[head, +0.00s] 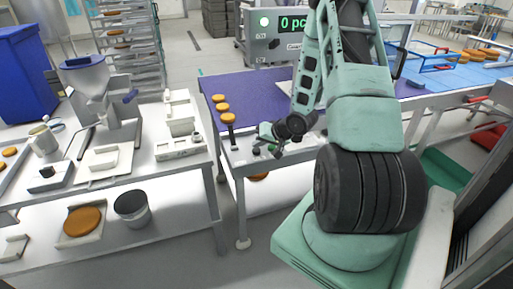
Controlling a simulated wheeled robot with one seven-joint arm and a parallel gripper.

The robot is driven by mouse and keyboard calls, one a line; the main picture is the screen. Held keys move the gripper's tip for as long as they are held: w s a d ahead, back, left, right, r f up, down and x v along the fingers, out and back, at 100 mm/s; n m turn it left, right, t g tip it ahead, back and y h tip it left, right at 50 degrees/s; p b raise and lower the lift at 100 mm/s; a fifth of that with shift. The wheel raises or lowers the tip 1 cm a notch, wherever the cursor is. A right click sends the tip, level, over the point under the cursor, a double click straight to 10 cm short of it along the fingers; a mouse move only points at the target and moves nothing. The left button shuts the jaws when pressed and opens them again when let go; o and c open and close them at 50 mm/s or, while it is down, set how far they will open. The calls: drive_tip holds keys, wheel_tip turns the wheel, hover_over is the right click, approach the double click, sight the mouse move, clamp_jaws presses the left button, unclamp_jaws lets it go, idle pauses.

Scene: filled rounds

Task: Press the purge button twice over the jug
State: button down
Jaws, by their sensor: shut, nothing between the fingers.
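My gripper (276,150) is small and dark in the head view. It hangs at the end of my green arm, over the near edge of the purple-topped table, with its fingers shut and empty. A pale jug-like container (43,142) stands at the far left of the left bench, well away from my gripper. A grey depositor with a hopper (103,95) stands to its right. I cannot tell which part is the purge button. A low box with a dark top (47,176) sits in front of the jug-like container.
The left bench (160,172) also holds white fixtures (180,115). A dark bucket (132,207) and an orange round on a tray (82,224) are on its lower shelf. Orange rounds lie on the purple surface (260,95). A floor gap separates the tables.

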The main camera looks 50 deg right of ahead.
sight(259, 151)
drive_tip(key=shift+r, duration=0.25)
wheel_tip(259, 151, up, 5)
drive_tip(key=p, duration=0.5)
idle(0.9)
